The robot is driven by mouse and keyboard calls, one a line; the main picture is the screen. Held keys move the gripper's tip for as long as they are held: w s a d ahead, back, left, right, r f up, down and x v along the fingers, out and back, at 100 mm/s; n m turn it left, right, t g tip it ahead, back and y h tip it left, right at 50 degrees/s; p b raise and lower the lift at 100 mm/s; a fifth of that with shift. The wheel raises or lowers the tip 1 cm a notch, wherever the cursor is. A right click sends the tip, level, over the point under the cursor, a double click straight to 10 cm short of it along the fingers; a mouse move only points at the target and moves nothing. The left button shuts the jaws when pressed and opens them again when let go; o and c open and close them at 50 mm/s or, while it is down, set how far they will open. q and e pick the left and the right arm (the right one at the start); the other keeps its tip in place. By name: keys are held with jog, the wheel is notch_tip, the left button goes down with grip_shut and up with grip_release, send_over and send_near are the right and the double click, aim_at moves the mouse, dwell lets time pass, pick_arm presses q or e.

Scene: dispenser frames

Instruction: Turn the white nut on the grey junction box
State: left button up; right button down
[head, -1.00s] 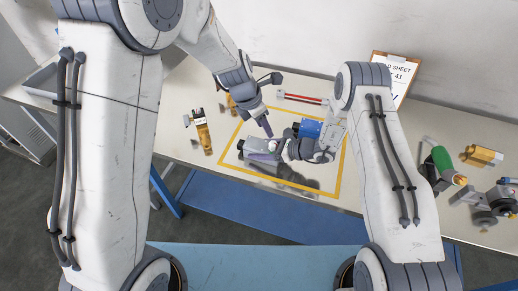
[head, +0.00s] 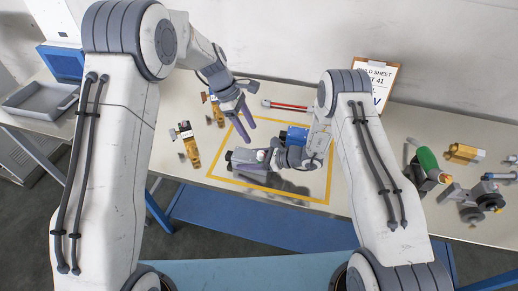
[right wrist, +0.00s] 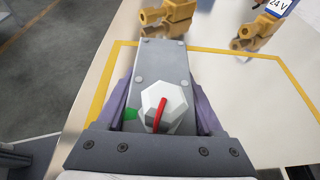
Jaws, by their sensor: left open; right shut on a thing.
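The grey junction box (head: 243,160) lies inside the yellow outline on the table. It also shows in the right wrist view (right wrist: 161,62), with corner screws. The white nut (right wrist: 154,97) is on its near end, six-sided, with a red stripe pointing toward the gripper's palm. A green mark (right wrist: 130,114) is on the box left of the nut; the stripe is not on it. My right gripper (head: 266,160) is shut on the box, its purple fingers along both sides, clear of the nut. My left gripper (head: 237,123) is open and empty, above and behind the box.
A blue box (head: 293,137) stands close behind my right gripper. Brass fittings (head: 189,150) stand left of the yellow outline (head: 225,186). A red-handled tool (head: 285,105) and a clipboard (head: 376,80) are at the back. A green-bodied part (head: 428,162) is at right.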

aim_at(261, 152)
pick_arm(q)
jog(key=x, duration=0.9)
jog(key=shift+d+f, duration=0.1)
